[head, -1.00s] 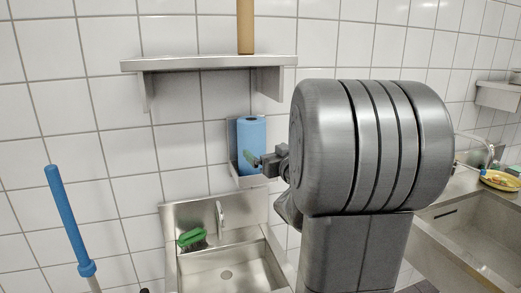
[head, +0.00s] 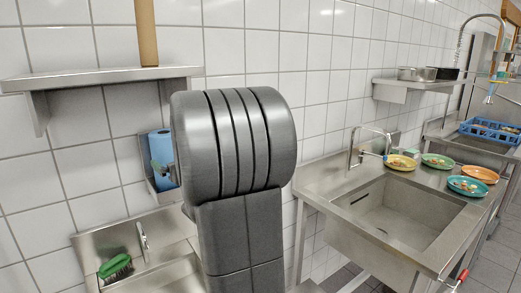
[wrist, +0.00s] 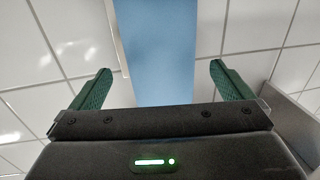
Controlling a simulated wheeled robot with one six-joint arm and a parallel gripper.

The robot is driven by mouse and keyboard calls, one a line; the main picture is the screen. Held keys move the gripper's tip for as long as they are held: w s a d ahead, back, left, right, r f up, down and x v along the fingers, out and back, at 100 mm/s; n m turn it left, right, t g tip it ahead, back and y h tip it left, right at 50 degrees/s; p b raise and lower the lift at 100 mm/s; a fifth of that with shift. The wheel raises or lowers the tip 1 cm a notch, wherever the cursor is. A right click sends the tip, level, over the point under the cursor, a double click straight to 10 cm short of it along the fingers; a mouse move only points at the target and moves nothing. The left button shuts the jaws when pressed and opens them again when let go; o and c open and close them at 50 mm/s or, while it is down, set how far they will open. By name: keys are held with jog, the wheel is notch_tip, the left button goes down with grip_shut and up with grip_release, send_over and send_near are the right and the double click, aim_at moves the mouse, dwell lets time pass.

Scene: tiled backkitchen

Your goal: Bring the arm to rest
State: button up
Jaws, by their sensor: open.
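My gripper (wrist: 160,80) is open in the wrist view, its two green fingers spread wide apart with nothing held between them. Beyond the fingers stands a blue roll (wrist: 160,50) against the white tiled wall. In the head view the blue roll (head: 161,152) sits in a metal wall holder. My arm covers the middle of the head view and hides most of my gripper there. I cannot tell the exact gap between fingers and roll.
A metal shelf (head: 100,78) hangs above the roll. A small sink with a green brush (head: 115,267) is below. At right, a counter sink (head: 400,212) has several plates beside it, a tap (head: 365,145), and a blue rack (head: 490,130) farther back.

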aim_at(166, 143)
jog(key=x, duration=0.6)
jog(key=shift+w+a+f+p, duration=0.1)
jog(key=shift+a+f+p, duration=0.1)
jog(key=shift+p, duration=0.2)
jog(key=r, duration=0.3)
jog(key=shift+d+r, duration=0.25)
jog(key=shift+r, duration=0.05)
jog(key=shift+a+r, duration=0.1)
jog(key=shift+r, duration=0.1)
